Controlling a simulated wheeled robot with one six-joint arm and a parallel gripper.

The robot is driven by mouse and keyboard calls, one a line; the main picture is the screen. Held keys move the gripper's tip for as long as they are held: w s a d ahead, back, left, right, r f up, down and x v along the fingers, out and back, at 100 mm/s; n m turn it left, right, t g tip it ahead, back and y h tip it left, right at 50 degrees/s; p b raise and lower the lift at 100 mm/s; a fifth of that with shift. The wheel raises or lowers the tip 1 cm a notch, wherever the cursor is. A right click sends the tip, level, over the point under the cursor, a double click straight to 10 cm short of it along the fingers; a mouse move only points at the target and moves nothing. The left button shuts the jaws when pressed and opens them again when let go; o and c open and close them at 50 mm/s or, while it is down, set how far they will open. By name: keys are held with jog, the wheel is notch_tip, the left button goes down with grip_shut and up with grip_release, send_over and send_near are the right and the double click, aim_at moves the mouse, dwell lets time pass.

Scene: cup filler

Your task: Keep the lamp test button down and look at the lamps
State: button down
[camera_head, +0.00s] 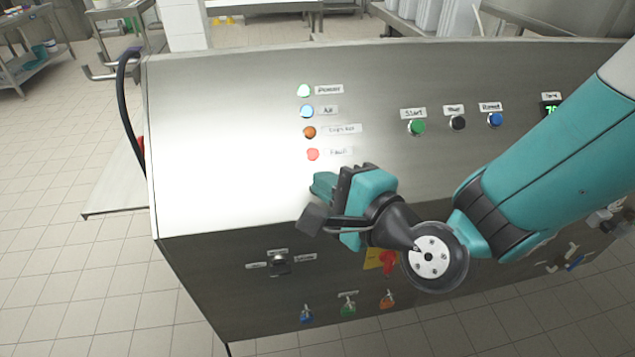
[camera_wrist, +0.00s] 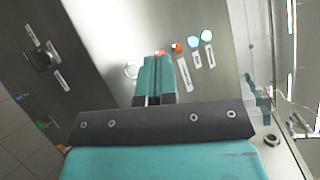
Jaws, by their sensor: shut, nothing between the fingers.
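On the sloping steel panel, a column of lamps shows in the head view: a bright pale green power lamp (camera_head: 304,91), a bright light blue air lamp (camera_head: 307,112), a duller orange lamp (camera_head: 309,132) and a bright red fault lamp (camera_head: 313,154). My gripper (camera_head: 322,185) is shut and empty, just below the red lamp. In the wrist view its fingertips (camera_wrist: 155,60) lie beside a round white-ringed button (camera_wrist: 131,70), in line with the lamps. This may be the lamp test button; its label is hidden. I cannot tell whether the fingers touch it.
Green start (camera_head: 418,127), black stop (camera_head: 457,123) and blue reset (camera_head: 495,119) buttons are to the right. The front face has a selector switch (camera_head: 279,263), a red knob on yellow (camera_head: 388,262) and coloured handles (camera_head: 348,308). The panel's upper left is bare.

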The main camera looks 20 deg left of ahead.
jog(key=w+a+f+b, duration=0.3)
jog(key=w+f, duration=0.2)
jog(key=f, duration=0.1)
jog(key=shift+f, duration=0.25)
jog(key=shift+w+a+f, duration=0.1)
jog(key=shift+w, duration=0.05)
dwell(2.1)
jog(key=shift+w+a+f, duration=0.1)
jog(key=shift+w+f, duration=0.05)
jog(key=shift+f, duration=0.05)
jog(key=shift+w+a+f+b, duration=0.15)
jog(key=shift+w+f+b, duration=0.1)
jog(key=shift+f+b, duration=0.1)
dwell(0.8)
jog(key=shift+r, duration=0.15)
jog(key=shift+s+d+r+p, duration=0.3)
jog(key=shift+s+r+p, duration=0.05)
jog(key=shift+s+r, duration=0.15)
dwell(0.3)
jog(key=shift+s+d+r+p, duration=0.3)
jog(key=shift+s+r, duration=0.2)
jog(key=shift+r, duration=0.1)
jog(key=shift+s+d+r+p, duration=0.3)
jog(key=shift+s+r, duration=0.15)
jog(key=shift+r, duration=0.2)
jog(key=shift+s+d+r+p, duration=0.3)
jog(key=shift+s+r, duration=0.2)
jog(key=shift+r, duration=0.1)
